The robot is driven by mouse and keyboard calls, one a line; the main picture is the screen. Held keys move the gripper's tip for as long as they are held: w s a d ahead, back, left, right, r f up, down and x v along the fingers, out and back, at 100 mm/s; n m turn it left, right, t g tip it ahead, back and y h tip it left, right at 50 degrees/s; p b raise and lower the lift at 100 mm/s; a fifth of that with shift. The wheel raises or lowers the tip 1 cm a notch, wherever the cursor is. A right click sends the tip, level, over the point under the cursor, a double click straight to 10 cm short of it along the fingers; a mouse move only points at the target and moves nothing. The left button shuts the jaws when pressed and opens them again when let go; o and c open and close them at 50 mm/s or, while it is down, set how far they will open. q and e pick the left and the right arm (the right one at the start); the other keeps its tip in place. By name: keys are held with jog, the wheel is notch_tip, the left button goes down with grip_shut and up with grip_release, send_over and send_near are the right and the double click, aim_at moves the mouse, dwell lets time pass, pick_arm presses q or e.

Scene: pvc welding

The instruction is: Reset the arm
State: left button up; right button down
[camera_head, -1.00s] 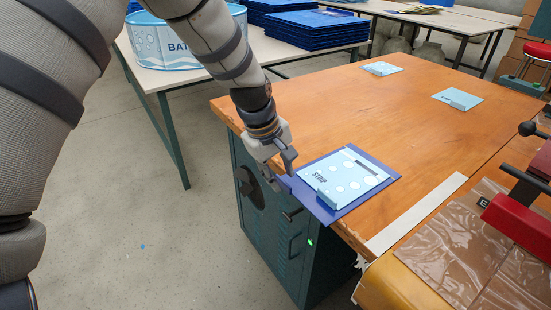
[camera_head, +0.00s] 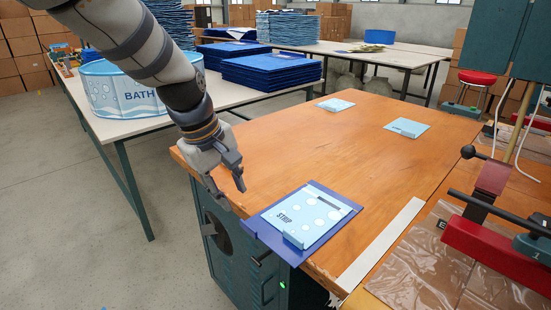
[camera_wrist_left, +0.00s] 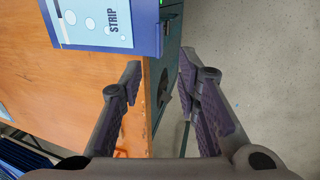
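My left gripper (camera_head: 233,191) is open and empty at the near left edge of the wooden table (camera_head: 370,160). In the left wrist view its two fingers (camera_wrist_left: 160,100) stand wide apart, with the table edge and the floor showing between them. A light blue card marked STRIP (camera_head: 312,213) lies on a dark blue sheet (camera_head: 262,232) at the table's near corner, to the right of the gripper and apart from it. The card also shows at the top of the left wrist view (camera_wrist_left: 105,22). My right gripper is in neither view.
Two more light blue cards (camera_head: 336,104) (camera_head: 407,128) lie farther back on the table. A BATH tub (camera_head: 125,92) and stacked blue sheets (camera_head: 272,68) stand on a white table behind. The table's middle is clear.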

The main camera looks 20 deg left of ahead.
pick_arm(q)
jog(key=s+f+m+g+y, duration=0.1)
jog(key=s+f+m, duration=0.2)
jog(key=s+f, duration=0.5)
jog(key=s+f+m+g, duration=0.15)
jog(key=s+f, duration=0.35)
jog(key=f, duration=0.7)
jog(key=s+d+f+m+g, duration=0.1)
jog(key=s+f+m, duration=0.3)
jog(key=s, duration=0.7)
jog(key=s+d+f+m, duration=0.2)
jog(key=s+f+m, duration=0.2)
jog(key=s, duration=0.7)
jog(key=shift+s+f+g, duration=0.15)
jog(key=shift+f+g, duration=0.15)
jog(key=shift+g, duration=0.05)
